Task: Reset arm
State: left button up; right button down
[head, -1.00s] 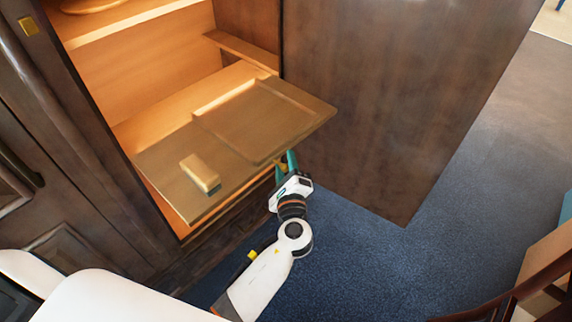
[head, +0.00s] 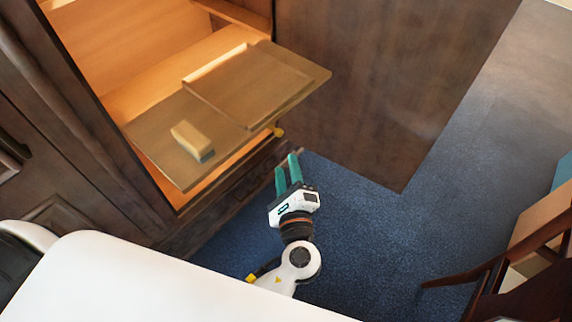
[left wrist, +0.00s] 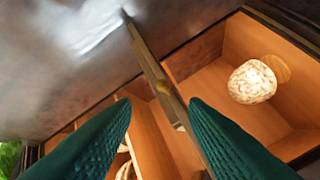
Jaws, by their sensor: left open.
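My left gripper (head: 288,176) has teal fingers and stands open and empty in the head view. It is in front of and below the pulled-out wooden shelf board (head: 150,128), apart from it, over the blue carpet. In the left wrist view its two teal fingers (left wrist: 160,125) are spread, with the edge of a board (left wrist: 150,62) seen beyond and between them. My right gripper is not in view.
A tan block with a grey underside (head: 192,141) lies on the board, beside a raised rectangular panel (head: 246,85). The dark cabinet door (head: 395,90) stands open at the right. A patterned round object (left wrist: 252,82) shows inside the cabinet. A dark wooden chair (head: 500,275) is at lower right. Blue carpet (head: 390,235) is clear between.

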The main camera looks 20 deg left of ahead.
pick_arm(q)
jog(key=shift+f, duration=0.1)
dwell(0.3)
notch_tip(320, 180, down, 17)
jog(key=s+d+g+h+p, duration=0.1)
jog(key=s+g+h+p, duration=0.1)
jog(key=g+h, duration=0.2)
jog(key=s+a+f+n+g+h+p, duration=0.1)
jog(key=s+f+n+g, duration=0.15)
jog(key=s+f, duration=0.4)
jog(key=s+a+f+n+g+h+p, duration=0.1)
jog(key=s+a+f+n+g+h, duration=0.15)
jog(key=f, duration=0.65)
jog(key=s+a+f+n+g+p, duration=0.1)
jog(key=s+a+f+n+g, duration=0.1)
jog(key=s, duration=0.6)
jog(key=s+a+f+n+g+p, duration=0.1)
jog(key=s+a+f+n+g, duration=0.1)
jog(key=s+f+n, duration=0.3)
jog(key=s+a+f+n+g, duration=0.2)
jog(key=s+a+f+n, duration=0.2)
jog(key=s, duration=0.6)
jog(key=shift+s+f+n+h+p, duration=0.15)
jog(key=shift+s+n+h+p, duration=0.15)
jog(key=shift+n+h+p, duration=0.15)
